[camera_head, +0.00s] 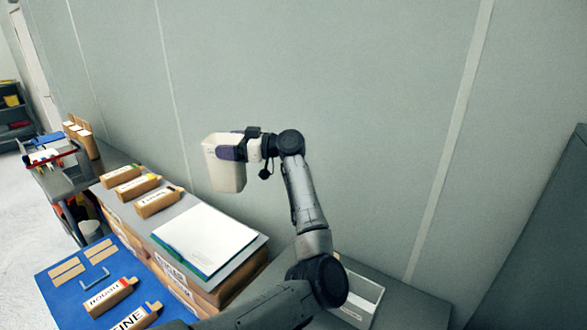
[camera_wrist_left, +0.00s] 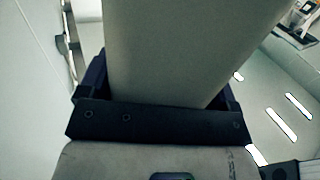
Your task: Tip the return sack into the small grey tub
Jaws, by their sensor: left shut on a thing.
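My left gripper (camera_head: 240,152) is shut on a pale, tapered, open-topped container (camera_head: 229,175). It holds the container in the air near the wall, roughly upright and slightly tilted, above the far edge of the bench. I cannot tell whether this is the return sack, and its contents are hidden. In the left wrist view the container (camera_wrist_left: 185,50) fills the space between the dark jaws (camera_wrist_left: 160,95). A light grey open box (camera_head: 366,294) with a label stands at the lower right, partly behind my left arm; it may be the small grey tub. My right gripper is out of view.
A white board or sheet (camera_head: 205,238) lies on brown boxes (camera_head: 222,288). Several brown labelled packets (camera_head: 157,202) lie to its left. A blue mat (camera_head: 75,290) at the lower left holds more packets. The wall (camera_head: 375,100) stands close behind my gripper.

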